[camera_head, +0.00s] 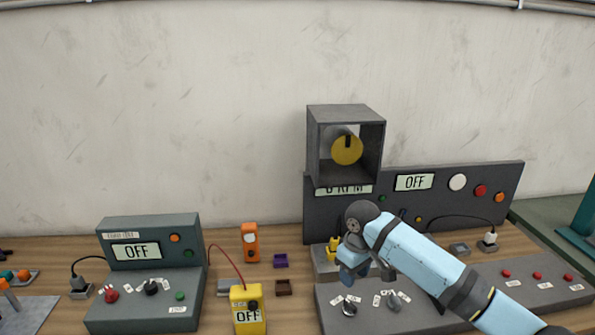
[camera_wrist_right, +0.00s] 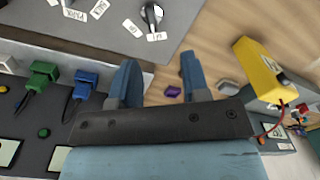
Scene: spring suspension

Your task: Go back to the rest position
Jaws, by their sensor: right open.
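My right arm reaches in from the lower right in the head view. Its blue gripper (camera_head: 352,272) hangs over the front of the large dark panel, above a sloped console (camera_head: 375,305) with knobs. In the right wrist view the gripper (camera_wrist_right: 158,74) has its two blue fingers apart, with nothing between them. Floor-coloured wood and a small purple tray (camera_wrist_right: 173,92) show beyond the fingers. My left gripper is not in the head view.
A dark panel (camera_head: 450,205) reading OFF carries a box with a yellow disc (camera_head: 346,150). A green-grey unit (camera_head: 150,250), an orange device (camera_head: 250,242) and a yellow meter (camera_head: 248,310) stand to the left. Green (camera_wrist_right: 42,75) and blue (camera_wrist_right: 86,82) plugs sit near the gripper.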

